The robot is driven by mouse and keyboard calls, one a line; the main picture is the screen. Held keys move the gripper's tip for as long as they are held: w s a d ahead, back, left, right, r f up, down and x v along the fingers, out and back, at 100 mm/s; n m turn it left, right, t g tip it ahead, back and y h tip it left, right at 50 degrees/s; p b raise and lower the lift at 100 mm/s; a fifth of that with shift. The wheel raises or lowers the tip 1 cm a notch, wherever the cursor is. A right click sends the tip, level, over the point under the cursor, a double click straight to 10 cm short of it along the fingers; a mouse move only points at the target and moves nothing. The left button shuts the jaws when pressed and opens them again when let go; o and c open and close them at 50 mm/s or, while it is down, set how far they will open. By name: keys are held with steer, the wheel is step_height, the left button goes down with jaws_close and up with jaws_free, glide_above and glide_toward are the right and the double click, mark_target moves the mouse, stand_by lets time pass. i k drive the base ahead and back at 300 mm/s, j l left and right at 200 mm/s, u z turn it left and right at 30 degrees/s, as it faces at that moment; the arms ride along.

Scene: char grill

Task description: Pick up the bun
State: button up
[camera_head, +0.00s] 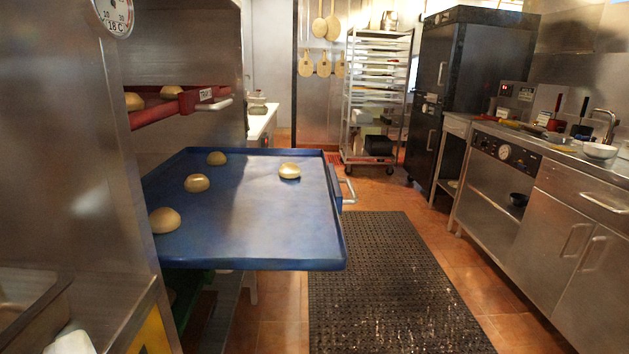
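Several round tan buns lie on a blue tray (262,228) that sticks out of a steel cabinet on the left. One bun (289,171) sits alone near the tray's right side. Another bun (217,158) is at the back, one bun (197,183) is left of the middle, and one bun (165,220) is at the front left. The buns stand apart from each other. My gripper does not show clearly in the view; only a small pale shape is at the bottom left edge, and I cannot tell what it is.
A red tray (172,104) above holds more buns. A handle (347,190) juts from the blue tray's right side. A black floor mat (390,285) lies in the aisle. A steel counter (560,215) lines the right, a wheeled rack (377,95) stands behind. The aisle is free.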

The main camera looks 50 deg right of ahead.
mark_target(288, 170)
steer(key=z, duration=1.1)
